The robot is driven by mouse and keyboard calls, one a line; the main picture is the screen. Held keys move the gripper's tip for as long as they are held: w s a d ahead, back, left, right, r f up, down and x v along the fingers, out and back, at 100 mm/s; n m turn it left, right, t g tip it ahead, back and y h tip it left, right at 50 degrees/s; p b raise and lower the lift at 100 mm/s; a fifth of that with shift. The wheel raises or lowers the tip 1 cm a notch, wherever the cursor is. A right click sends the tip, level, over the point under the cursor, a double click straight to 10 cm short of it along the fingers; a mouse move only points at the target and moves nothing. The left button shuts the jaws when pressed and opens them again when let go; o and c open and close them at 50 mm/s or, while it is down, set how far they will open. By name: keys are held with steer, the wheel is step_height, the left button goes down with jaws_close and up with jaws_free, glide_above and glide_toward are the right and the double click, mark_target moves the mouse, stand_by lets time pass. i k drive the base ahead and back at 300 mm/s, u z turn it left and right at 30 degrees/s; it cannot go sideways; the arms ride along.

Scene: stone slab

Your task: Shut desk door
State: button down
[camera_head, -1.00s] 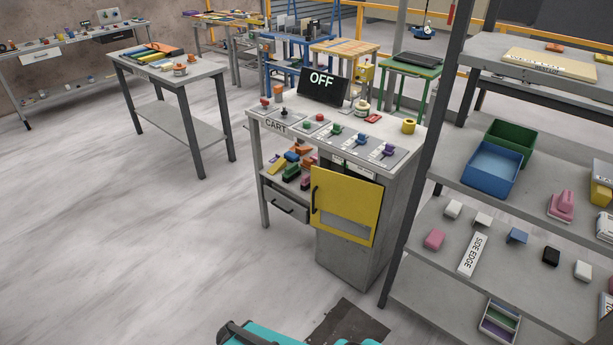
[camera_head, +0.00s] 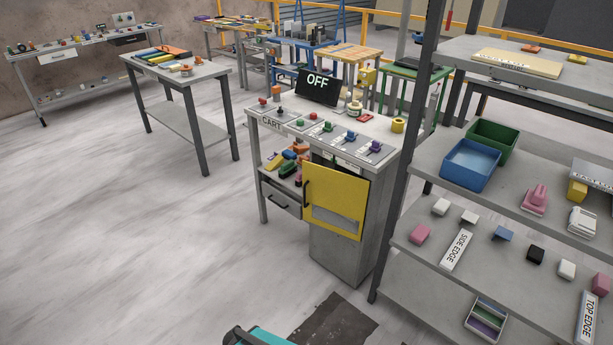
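The desk (camera_head: 378,160) is a grey workstation with "CART" on its front edge. Its yellow door (camera_head: 348,187) has a dark vertical handle (camera_head: 306,194) at its left edge and a grey panel low on its face. The door stands open, swung out from the grey cabinet (camera_head: 345,258), and a dark gap shows above it. How wide it is open is hard to tell. A grey drawer (camera_head: 281,200) with a dark handle sits to the left of the door. My gripper is not in view; only a teal and dark part of my body shows at the bottom edge.
A grey shelf rack (camera_head: 425,232) with bins and small blocks stands close on the right of the desk. A dark floor patch (camera_head: 335,320) lies in front of the desk. Open floor (camera_head: 130,240) spreads on the left. A small grey table (camera_head: 205,85) stands behind left.

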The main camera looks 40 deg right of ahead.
mark_target(343, 193)
steer(key=k, duration=0.95)
steer(key=z, duration=0.4)
steer(key=i, duration=1.35)
steer(key=u, duration=0.4)
steer(key=i, duration=0.9)
steer(key=u, duration=0.6)
